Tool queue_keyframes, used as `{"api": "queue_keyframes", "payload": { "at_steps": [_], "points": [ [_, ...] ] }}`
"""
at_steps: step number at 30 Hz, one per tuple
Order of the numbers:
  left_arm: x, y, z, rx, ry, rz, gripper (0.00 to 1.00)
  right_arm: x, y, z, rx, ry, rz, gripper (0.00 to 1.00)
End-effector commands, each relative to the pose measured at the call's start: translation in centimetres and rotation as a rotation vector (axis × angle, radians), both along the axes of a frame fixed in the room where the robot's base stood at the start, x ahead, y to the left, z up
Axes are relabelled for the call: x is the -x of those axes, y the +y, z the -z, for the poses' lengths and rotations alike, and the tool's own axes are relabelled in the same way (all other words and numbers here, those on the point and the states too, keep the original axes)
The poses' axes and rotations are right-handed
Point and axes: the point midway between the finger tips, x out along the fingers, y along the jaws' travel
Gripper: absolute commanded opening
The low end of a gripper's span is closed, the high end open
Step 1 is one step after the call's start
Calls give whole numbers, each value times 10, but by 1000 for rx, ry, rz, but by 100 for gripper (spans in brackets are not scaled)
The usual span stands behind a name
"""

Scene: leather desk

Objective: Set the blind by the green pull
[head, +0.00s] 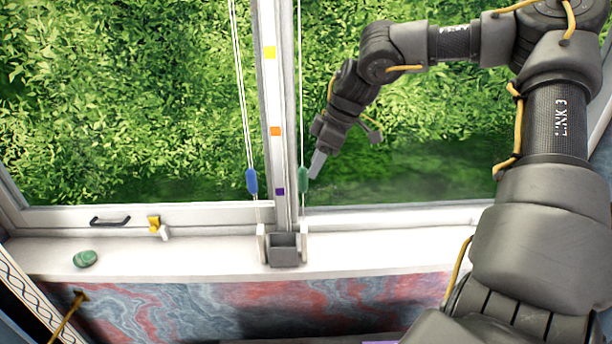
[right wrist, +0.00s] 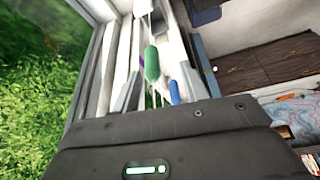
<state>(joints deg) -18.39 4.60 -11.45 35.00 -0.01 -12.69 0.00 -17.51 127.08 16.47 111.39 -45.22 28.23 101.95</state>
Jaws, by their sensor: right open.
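The green pull (head: 303,180) hangs on a cord just right of the window's middle post (head: 268,90). It also shows in the right wrist view (right wrist: 152,63), between the lines of my two fingers. My right gripper (head: 317,166) is open and close to the pull, on its right side in the head view. I cannot tell whether a finger touches it. A blue pull (head: 251,181) hangs on cords left of the post and shows behind the green one in the right wrist view (right wrist: 174,92). My left gripper is out of view. The blind itself is not visible.
The post carries yellow (head: 269,52), orange (head: 275,131) and purple (head: 280,191) marks. A grey holder (head: 284,251) sits at its foot on the white sill (head: 190,257). A green stone-like object (head: 85,259) lies on the sill at left. A black handle (head: 110,221) is on the frame.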

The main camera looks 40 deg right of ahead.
Motion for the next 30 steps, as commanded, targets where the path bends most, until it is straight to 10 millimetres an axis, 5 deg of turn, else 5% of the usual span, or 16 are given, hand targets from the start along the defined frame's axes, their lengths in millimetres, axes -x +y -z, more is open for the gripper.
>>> {"api": "queue_keyframes", "payload": {
  "at_steps": [4, 12, 23, 30],
  "points": [
    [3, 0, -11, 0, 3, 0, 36, -12, 6, 26, 0, 9, 1, 44],
    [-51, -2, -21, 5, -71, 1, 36, -20, 12, 52, 0, 5, 3, 44],
    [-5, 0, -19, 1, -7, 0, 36, -22, 14, 57, 0, 4, 1, 44],
    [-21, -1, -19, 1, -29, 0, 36, -22, 14, 56, 0, 4, 1, 14]
  ]
}}
